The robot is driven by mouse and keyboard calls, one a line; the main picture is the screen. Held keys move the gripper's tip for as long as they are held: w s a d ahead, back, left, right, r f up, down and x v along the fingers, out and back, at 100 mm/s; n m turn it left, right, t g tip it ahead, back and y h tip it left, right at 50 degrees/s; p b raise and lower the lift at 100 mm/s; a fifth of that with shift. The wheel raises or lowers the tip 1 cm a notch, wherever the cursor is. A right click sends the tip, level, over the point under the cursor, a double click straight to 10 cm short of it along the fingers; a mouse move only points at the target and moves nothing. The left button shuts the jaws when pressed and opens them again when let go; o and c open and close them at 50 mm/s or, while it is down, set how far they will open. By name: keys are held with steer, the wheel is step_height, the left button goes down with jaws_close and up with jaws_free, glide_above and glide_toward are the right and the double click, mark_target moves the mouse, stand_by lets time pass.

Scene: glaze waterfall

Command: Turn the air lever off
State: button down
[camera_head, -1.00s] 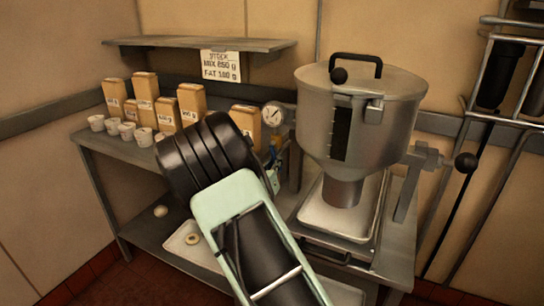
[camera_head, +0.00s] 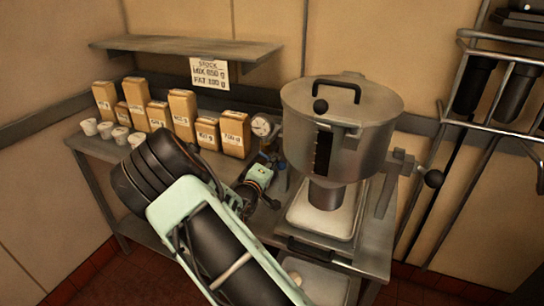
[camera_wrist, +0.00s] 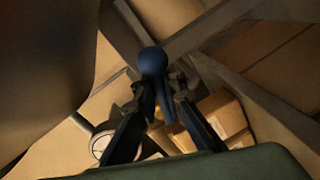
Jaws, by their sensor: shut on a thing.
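The air lever shows in the wrist view as a dark blue handle with a round knob (camera_wrist: 152,62). It lies between the two fingertips of my gripper (camera_wrist: 157,100), which is shut on it. In the head view my gripper (camera_head: 264,172) is just below the round pressure gauge (camera_head: 262,126), left of the steel hopper (camera_head: 338,130). The lever itself is mostly hidden there by the gripper, with a bit of blue (camera_head: 282,181) beside it. The gauge also shows in the wrist view (camera_wrist: 101,143), partly behind a finger.
Several labelled paper bags (camera_head: 183,112) and small white cups (camera_head: 120,134) stand on the table to the left. A wall shelf (camera_head: 180,47) hangs above them. A white tray (camera_head: 318,219) sits under the hopper. A ball-ended crank (camera_head: 433,178) sticks out at its right.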

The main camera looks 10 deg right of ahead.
steer(key=shift+d+r+n+g+h+p, duration=0.15)
steer(key=shift+r+n+p, duration=0.3)
steer(key=shift+n+p, duration=0.35)
steer(key=shift+a+r+n+g+h+p, duration=0.15)
steer(key=shift+r+n+p, duration=0.3)
steer(key=shift+n+p, duration=0.3)
steer(key=shift+d, duration=0.15)
steer(key=c, duration=2)
jaws_free()
steer(key=shift+s, duration=0.1)
steer(key=v, duration=1.2)
